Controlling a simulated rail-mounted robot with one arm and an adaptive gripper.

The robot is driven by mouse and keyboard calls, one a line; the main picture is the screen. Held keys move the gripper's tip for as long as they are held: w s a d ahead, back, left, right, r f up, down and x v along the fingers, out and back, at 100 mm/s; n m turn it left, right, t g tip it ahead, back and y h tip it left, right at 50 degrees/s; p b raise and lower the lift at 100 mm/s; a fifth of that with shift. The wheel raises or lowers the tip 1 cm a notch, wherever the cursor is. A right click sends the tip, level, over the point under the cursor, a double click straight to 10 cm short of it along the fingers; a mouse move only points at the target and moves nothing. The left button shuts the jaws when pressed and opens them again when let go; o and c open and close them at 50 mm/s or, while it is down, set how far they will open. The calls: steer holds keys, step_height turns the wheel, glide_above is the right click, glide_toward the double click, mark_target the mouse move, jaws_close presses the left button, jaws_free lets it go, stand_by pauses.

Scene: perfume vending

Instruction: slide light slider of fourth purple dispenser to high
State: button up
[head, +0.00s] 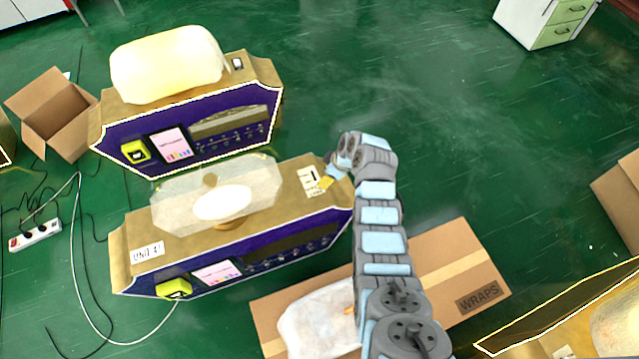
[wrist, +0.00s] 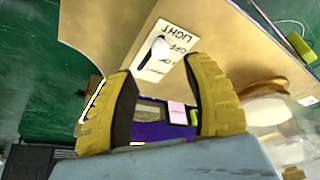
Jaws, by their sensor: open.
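The purple dispenser labelled UNIT 4 (head: 147,252) is the nearer of two in the head view, with a tan top and a clear dome. Its white LIGHT label plate (head: 312,180) lies at the right end of the top. In the wrist view the label plate (wrist: 172,36) appears rotated, with a pale slider knob (wrist: 158,50) on it. The exact slider setting is hard to read. My gripper (wrist: 160,70) is open, its yellow fingers either side of the view just below the knob, with nothing between them. In the head view my gripper (head: 327,181) is beside the label plate, partly hidden.
A second purple dispenser (head: 190,125) with a cream dome stands behind. A WRAPS cardboard box (head: 455,270) with a white bag (head: 318,320) lies in front, below my arm. An open box (head: 55,115) and cables are at left.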

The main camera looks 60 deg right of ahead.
steer(key=shift+b+x, duration=1.05)
steer(key=shift+x, duration=2.1)
jaws_close()
steer(key=shift+f, duration=0.1)
